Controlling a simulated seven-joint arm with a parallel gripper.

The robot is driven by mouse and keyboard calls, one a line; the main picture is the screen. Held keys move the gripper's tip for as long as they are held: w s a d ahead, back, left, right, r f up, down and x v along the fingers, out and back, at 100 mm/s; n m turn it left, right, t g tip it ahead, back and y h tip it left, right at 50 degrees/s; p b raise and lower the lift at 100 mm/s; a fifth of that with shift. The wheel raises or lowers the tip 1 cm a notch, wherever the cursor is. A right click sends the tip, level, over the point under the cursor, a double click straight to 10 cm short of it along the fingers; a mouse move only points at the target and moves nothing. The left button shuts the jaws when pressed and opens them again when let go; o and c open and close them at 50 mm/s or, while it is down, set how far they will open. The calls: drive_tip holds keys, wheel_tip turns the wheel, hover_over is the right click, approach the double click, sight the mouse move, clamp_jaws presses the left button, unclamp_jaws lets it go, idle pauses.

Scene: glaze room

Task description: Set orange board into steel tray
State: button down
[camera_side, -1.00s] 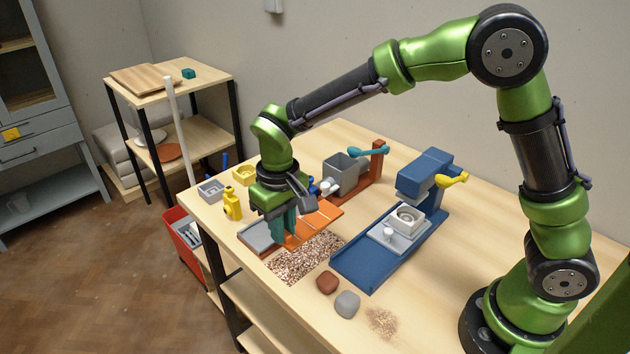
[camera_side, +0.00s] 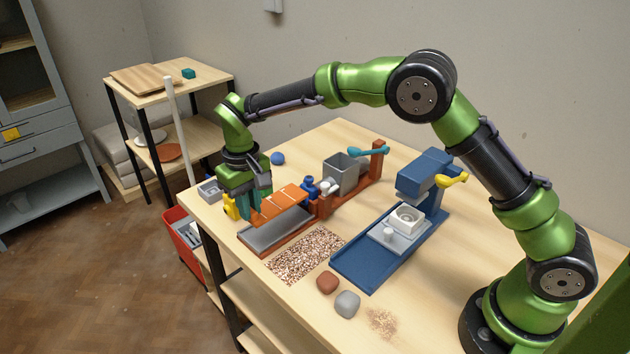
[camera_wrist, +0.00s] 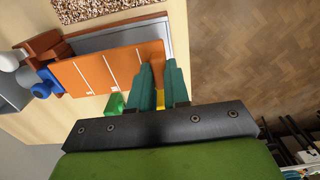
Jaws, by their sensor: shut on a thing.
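The orange board (camera_side: 284,203), flat with pale lines across it, also shows in the wrist view (camera_wrist: 95,72). My gripper (camera_side: 258,215) is shut on the board's left end; in the wrist view my teal fingers (camera_wrist: 162,92) are at that end. The long grey steel tray (camera_side: 275,234) lies in an orange-brown frame near the table's left edge. The board is over the tray's back side and seems a little above it; the exact gap cannot be told. In the wrist view the board covers much of the tray (camera_wrist: 120,37).
A speckled patch (camera_side: 306,254) lies in front of the tray. A grey hopper (camera_side: 341,172) and blue knob (camera_side: 310,187) stand at its right end. A yellow bottle (camera_side: 230,208) is partly hidden close behind my gripper. A blue press (camera_side: 424,180) stands to the right.

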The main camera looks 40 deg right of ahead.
drive_tip(key=shift+f, duration=2.8)
drive_tip(key=shift+f, duration=0.15)
drive_tip(key=c, duration=1.1)
unclamp_jaws()
